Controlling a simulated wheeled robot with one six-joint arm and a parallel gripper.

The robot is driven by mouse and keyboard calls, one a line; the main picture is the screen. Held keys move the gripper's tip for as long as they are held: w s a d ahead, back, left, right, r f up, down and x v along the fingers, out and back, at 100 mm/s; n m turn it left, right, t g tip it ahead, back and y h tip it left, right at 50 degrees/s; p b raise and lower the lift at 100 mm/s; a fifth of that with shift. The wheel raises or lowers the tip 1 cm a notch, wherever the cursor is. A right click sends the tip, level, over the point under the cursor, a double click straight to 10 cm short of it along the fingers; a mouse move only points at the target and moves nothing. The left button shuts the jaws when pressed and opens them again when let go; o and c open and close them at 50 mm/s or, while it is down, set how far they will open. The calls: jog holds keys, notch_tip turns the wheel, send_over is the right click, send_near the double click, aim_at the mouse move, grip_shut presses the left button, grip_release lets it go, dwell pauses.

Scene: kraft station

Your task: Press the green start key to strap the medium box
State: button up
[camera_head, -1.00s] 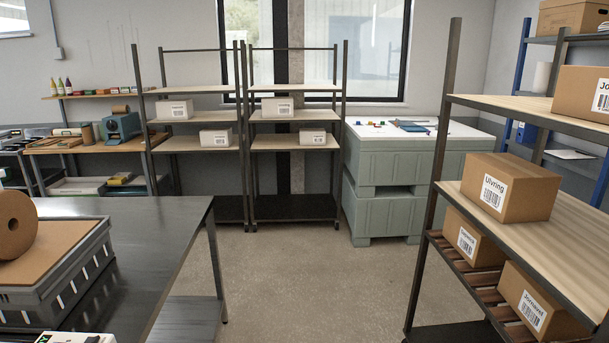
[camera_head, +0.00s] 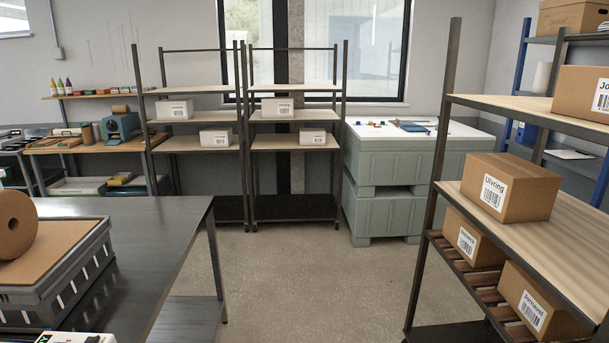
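At the bottom left edge, the top of a white device (camera_head: 68,338) shows, cut off by the frame. It has a small green patch (camera_head: 43,339) and dark parts; I cannot tell whether the green patch is the start key. No strap is visible. Labelled brown cartons stand on the right rack: one marked Ulvring (camera_head: 508,188) on the middle board, and others below and above it. I cannot tell which box is the medium one. My gripper is not in view.
A dark metal table (camera_head: 150,230) fills the lower left, with a grey crate (camera_head: 60,285) and a brown roll (camera_head: 15,225) on it. The right rack (camera_head: 437,150) stands close. Two shelf racks with white boxes and a pale green container (camera_head: 385,210) stand behind. The middle floor (camera_head: 300,270) is clear.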

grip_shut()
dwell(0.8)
